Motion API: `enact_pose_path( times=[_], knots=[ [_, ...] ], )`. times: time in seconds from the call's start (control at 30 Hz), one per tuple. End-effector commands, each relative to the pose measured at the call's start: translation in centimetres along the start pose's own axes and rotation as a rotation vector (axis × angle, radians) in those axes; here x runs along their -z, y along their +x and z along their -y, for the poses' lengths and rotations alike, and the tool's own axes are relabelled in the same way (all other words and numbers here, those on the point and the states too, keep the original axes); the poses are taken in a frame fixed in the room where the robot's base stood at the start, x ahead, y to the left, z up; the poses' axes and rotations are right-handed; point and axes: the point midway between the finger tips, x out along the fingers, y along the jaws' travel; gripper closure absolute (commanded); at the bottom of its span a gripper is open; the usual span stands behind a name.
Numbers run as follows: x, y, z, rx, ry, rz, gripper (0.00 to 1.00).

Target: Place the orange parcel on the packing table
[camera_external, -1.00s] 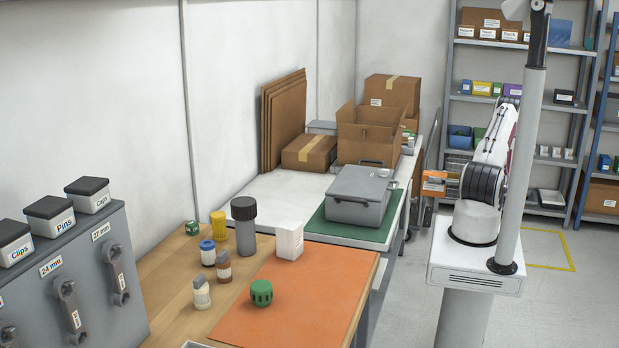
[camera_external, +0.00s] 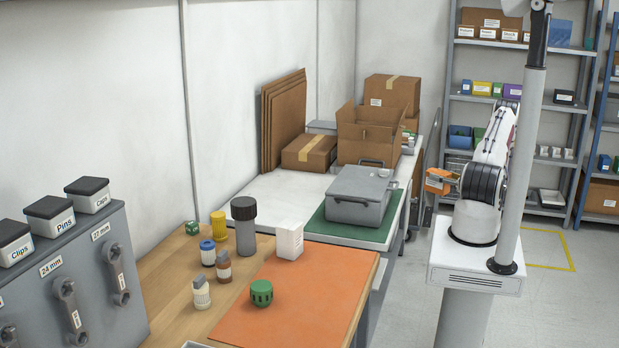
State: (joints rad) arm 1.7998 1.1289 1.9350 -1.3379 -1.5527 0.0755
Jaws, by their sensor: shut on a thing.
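The orange parcel (camera_external: 436,184) is small and box-shaped and is held in the air, tilted, at the left of my arm. My gripper (camera_external: 444,178) is shut on it; the fingers are small and partly hidden by the parcel and my arm. The white-topped packing table (camera_external: 280,189) stands left of the parcel, against the wall. The parcel is apart from it, beyond its right edge in the picture.
A grey case (camera_external: 358,198) sits on a green mat (camera_external: 342,230) on the packing table. An open carton (camera_external: 367,147) and a closed box (camera_external: 309,152) stand behind. A wooden bench (camera_external: 166,268) with bottles is nearer. The table's left part is bare.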

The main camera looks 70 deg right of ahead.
Motion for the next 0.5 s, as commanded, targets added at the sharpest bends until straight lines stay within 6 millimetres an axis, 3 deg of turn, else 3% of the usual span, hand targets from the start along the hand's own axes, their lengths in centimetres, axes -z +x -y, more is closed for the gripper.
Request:
enact_pose_path(
  times=[0.2,0.5],
  knots=[
    [3.6,1.6,-1.6,-0.119,-0.003,-0.002,0.91],
    [8.4,3.3,-2.2,-0.235,-0.003,-0.003,0.91]
  ],
)
